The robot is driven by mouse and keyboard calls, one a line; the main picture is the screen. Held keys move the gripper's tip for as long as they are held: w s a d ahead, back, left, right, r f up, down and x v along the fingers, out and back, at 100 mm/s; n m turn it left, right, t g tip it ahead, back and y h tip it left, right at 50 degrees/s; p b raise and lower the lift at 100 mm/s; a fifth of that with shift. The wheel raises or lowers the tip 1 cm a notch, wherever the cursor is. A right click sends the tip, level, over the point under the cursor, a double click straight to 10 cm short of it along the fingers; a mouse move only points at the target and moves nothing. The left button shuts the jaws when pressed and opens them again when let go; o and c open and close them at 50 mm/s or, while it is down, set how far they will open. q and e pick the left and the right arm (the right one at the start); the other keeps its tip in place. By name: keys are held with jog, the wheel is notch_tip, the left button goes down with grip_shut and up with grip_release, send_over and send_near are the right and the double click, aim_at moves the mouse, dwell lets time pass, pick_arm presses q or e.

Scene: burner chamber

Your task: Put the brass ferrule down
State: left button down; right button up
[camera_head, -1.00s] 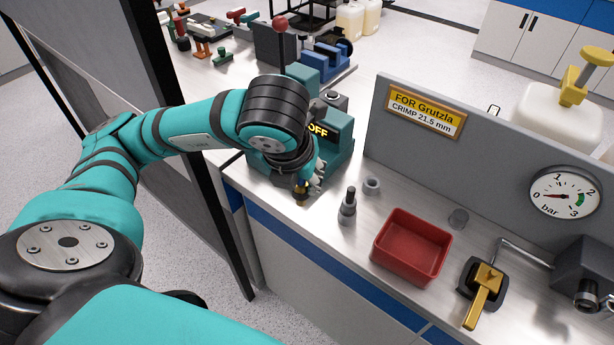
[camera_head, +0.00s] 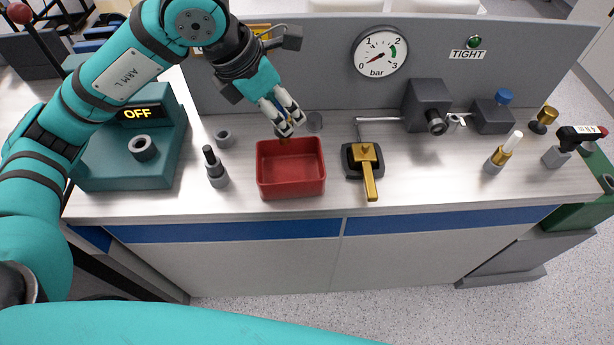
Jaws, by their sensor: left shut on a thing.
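My left gripper (camera_head: 287,127) comes in from the upper left and points down over the back part of the red tray (camera_head: 291,194). It is shut on the brass ferrule (camera_head: 283,139), of which only a small gold bit shows at the fingertips. The fingers hide most of the ferrule, and I cannot tell how far it is above the tray floor. The tray looks otherwise empty. My right gripper is not in view.
Left of the tray stand a dark post tool (camera_head: 215,168) and a grey ring (camera_head: 223,137). A brass-handled valve (camera_head: 368,170) is close on its right. A teal machine reading OFF (camera_head: 142,113) is at left. The grey panel with a gauge (camera_head: 380,53) rises behind.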

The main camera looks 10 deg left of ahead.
aim_at(289, 142)
pick_arm(q)
jog(key=f, duration=0.4)
jog(key=f+p, duration=0.1)
jog(key=f, duration=0.1)
jog(key=shift+w+d, duration=0.15)
jog(key=shift+d, duration=0.15)
notch_tip(289, 142, down, 4)
jog(key=shift+r, duration=0.2)
jog(key=shift+f, duration=0.25)
jog(key=c, duration=1)
grip_release()
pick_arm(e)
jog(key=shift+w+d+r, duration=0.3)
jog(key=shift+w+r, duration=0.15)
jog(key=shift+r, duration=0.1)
